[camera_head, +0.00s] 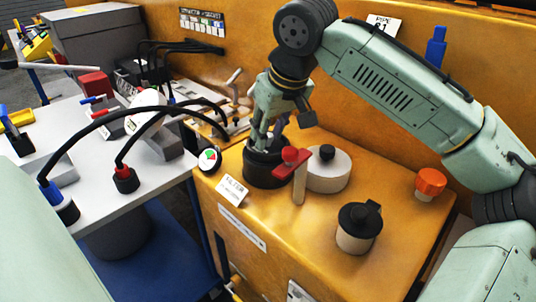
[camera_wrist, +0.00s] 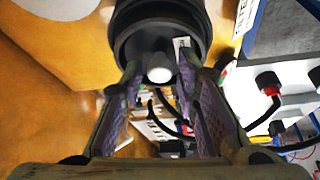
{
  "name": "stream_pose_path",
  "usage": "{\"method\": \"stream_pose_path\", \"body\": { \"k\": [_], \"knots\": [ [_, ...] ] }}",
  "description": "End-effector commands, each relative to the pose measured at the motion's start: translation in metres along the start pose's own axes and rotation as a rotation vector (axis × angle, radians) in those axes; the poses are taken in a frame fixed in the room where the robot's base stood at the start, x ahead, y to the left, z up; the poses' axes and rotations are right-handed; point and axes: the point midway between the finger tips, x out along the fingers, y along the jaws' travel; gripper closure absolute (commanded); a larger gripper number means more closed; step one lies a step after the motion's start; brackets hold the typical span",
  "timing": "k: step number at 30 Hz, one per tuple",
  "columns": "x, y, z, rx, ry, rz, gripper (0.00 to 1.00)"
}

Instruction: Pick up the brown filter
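A dark, round, nearly black canister (camera_head: 262,170) stands on the orange-brown bench top behind a small card that seems to read "FILTER" (camera_head: 232,190). It looks black rather than brown, and I cannot be sure it is the filter. My gripper (camera_head: 268,138) points down over it, its fingers at the canister's top. In the wrist view the dark round body (camera_wrist: 160,30) lies just beyond the fingertips. A pale round knob (camera_wrist: 160,68) shows between my gripper's fingers (camera_wrist: 160,82). The fingers are apart, with gaps beside the knob; contact is not clear.
A red-handled lever (camera_head: 291,158) and a white round canister (camera_head: 328,170) stand close right of my gripper. A black-topped cream pot (camera_head: 357,228) and an orange knob (camera_head: 430,183) are farther right. A gauge (camera_head: 209,160) and black hoses are left.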

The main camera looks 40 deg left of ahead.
Motion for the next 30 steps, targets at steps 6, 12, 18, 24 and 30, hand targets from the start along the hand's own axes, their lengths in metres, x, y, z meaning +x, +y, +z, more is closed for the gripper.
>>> {"method": "stream_pose_path", "body": {
  "k": [6, 12, 18, 24, 30],
  "knots": [
    [0.0000, 0.0000, 0.0000, 0.000, 0.001, 0.000, 0.75],
    [-0.0002, 0.0000, -0.0001, 0.000, 0.001, 0.000, 0.89],
    [-0.0004, 0.0000, -0.0001, 0.000, 0.001, 0.000, 1.00],
    [-0.0005, 0.0000, -0.0002, 0.000, 0.001, 0.000, 1.00],
    [-0.0006, 0.0000, -0.0003, 0.000, 0.001, 0.000, 1.00]
  ]
}}
